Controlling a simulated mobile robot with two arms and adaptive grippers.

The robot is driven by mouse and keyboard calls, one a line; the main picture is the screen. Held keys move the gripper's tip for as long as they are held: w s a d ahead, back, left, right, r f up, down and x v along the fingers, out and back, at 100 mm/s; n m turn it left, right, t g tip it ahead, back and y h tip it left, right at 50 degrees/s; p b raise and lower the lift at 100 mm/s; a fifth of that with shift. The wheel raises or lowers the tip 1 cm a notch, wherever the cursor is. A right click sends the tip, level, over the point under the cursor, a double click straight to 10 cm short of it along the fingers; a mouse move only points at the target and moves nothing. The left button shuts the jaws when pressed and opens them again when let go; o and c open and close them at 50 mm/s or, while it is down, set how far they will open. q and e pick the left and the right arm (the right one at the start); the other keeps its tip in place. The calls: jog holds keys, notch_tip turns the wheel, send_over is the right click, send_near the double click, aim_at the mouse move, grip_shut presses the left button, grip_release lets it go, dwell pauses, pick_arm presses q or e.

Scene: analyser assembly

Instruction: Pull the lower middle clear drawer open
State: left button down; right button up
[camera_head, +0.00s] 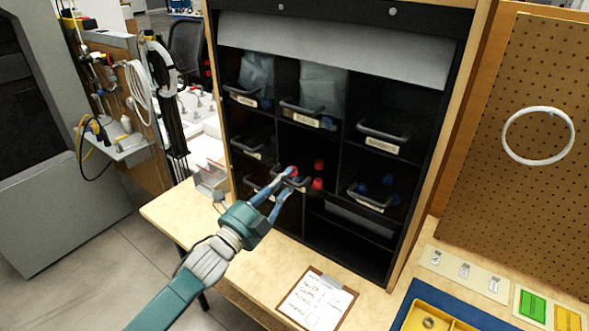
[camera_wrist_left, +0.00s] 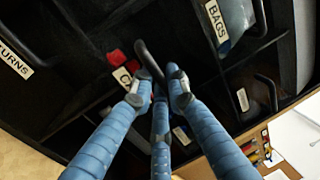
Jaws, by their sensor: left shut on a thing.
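The lower middle clear drawer holds red caps (camera_head: 318,184) and sits in the dark cabinet. Its dark handle (camera_wrist_left: 147,60) and its white label (camera_wrist_left: 124,79), with letters starting "CA", show in the left wrist view. My left gripper (camera_head: 282,182) reaches up to the drawer front in the head view. In the left wrist view its blue fingers (camera_wrist_left: 162,88) are closed around the lower end of the handle. The fingers hide part of the handle and the label. The drawer front looks about in line with the drawers beside it. My right gripper is not in view.
A right drawer (camera_head: 370,197) with blue items is beside it. Other drawers with handles fill the rows above. A clipboard (camera_head: 317,300) lies on the wooden table below. A blue mat with a yellow tray (camera_head: 425,312) is at the lower right.

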pick_arm(q)
jog(key=r+p+v, duration=0.2)
jog(key=v, duration=1.1)
jog(key=shift+s+r, duration=0.2)
jog(key=shift+a, duration=0.15)
jog(key=c, duration=1.8)
grip_release()
jog(key=v, duration=1.2)
jog(key=shift+f, duration=0.1)
